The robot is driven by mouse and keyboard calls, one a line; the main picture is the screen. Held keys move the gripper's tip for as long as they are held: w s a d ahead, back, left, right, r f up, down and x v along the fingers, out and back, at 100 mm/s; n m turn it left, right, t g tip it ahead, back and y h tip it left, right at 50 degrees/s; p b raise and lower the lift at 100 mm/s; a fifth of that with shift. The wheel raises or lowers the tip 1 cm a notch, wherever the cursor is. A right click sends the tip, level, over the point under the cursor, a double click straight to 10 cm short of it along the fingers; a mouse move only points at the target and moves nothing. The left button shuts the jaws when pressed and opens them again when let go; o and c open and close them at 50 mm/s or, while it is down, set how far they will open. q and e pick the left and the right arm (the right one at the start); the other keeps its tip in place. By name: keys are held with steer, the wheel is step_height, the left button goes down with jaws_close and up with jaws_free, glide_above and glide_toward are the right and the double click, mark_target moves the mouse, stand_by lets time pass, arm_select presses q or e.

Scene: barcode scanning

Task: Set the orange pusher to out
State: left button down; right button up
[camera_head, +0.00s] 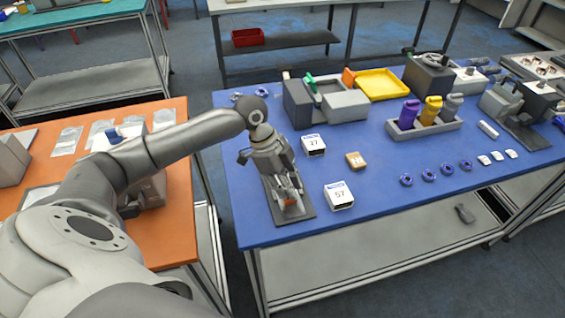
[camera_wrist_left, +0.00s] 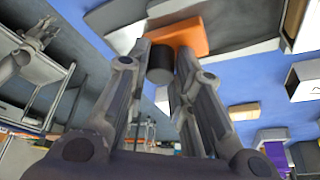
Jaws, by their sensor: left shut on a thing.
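The orange pusher (camera_head: 290,202) sits on a dark grey base plate (camera_head: 305,211) near the front left of the blue table, mostly hidden by my left gripper (camera_head: 288,186). In the left wrist view, the pusher's orange block (camera_wrist_left: 184,37) lies just beyond the fingertips. A dark cylinder (camera_wrist_left: 160,66) sits between the fingers of my left gripper (camera_wrist_left: 163,50) and seems to belong to the pusher. The gripper points down and is shut on it.
White boxes marked 27 (camera_head: 314,146) and 57 (camera_head: 339,196) and a small brown box (camera_head: 355,160) stand right of the plate. A grey fixture (camera_head: 325,103) stands behind. An orange table (camera_head: 178,225) adjoins at left, under my arm.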

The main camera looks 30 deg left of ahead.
arm_select(q)
steer(key=shift+s+d+r+p, duration=0.2)
steer(key=shift+s+d+p, duration=0.45)
steer(key=shift+s+d, duration=0.45)
steer(key=shift+s+d+f, duration=0.1)
steer(key=shift+d, duration=0.2)
steer(key=shift+d+f, duration=0.1)
steer(key=shift+f, duration=0.05)
arm_select(e)
step_height(320, 180, up, 2)
steer(key=shift+r, duration=0.25)
arm_select(q)
steer(key=shift+s, duration=0.1)
steer(key=c, duration=1.5)
jaws_free()
steer(key=shift+d, duration=0.1)
steer(key=shift+c, duration=0.2)
arm_select(e)
steer(key=shift+s, duration=0.15)
arm_select(q)
steer(key=shift+a+r, duration=0.2)
steer(key=shift+r, duration=0.15)
steer(key=v, duration=1.1)
